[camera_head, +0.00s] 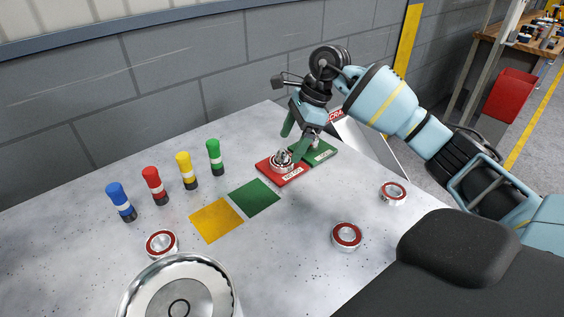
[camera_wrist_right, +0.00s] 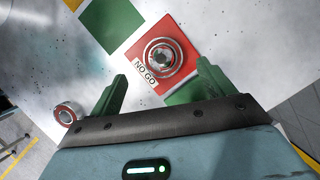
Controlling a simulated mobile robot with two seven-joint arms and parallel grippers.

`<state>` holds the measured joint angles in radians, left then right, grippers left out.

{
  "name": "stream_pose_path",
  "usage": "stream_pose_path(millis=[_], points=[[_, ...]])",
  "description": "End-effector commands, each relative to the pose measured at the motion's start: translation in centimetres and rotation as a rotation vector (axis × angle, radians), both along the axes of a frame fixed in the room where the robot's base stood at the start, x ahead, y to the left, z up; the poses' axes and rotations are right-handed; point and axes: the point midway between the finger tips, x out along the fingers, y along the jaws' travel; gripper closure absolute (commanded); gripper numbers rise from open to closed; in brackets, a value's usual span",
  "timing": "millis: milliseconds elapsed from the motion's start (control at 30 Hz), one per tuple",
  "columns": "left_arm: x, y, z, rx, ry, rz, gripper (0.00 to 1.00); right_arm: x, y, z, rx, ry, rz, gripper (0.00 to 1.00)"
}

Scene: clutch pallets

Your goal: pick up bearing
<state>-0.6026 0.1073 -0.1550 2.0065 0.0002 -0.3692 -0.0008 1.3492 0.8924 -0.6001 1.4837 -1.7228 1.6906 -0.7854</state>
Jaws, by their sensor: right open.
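A silver ring-shaped bearing (camera_head: 281,161) sits on the red pad (camera_head: 297,175), which reads NO GO in the wrist view (camera_wrist_right: 181,87). My right gripper (camera_head: 294,138) is open over the pads, fingers pointing down. In the right wrist view, the bearing (camera_wrist_right: 162,60) lies ahead of and between the two spread green fingers (camera_wrist_right: 162,75), with nothing gripped. Loose red-and-silver bearings lie on the table at front left (camera_head: 161,243), centre right (camera_head: 346,237) and right (camera_head: 393,193). One bearing (camera_wrist_right: 66,114) also shows left of the fingers in the wrist view. My left gripper is out of view.
A green labelled pad (camera_head: 322,154) adjoins the red one. Flat yellow (camera_head: 216,220) and green (camera_head: 254,198) squares lie left of them. Blue (camera_head: 121,202), red (camera_head: 155,186), yellow (camera_head: 187,170) and green (camera_head: 214,157) capped cylinders stand farther left. A large silver round part (camera_head: 180,292) is at the bottom.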

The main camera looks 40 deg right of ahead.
Motion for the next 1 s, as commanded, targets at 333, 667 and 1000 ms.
stream_pose_path(millis=[333,667,1000], points=[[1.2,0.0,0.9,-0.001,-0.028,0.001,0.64,0.8,1.1,-4.0,0.001,0.002,0.002,0.19],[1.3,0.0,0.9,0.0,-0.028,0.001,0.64,0.9,1.3,-4.7,-0.001,0.001,0.0,0.24],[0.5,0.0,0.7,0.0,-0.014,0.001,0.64,0.9,1.3,-4.7,0.0,0.001,0.0,0.68]])
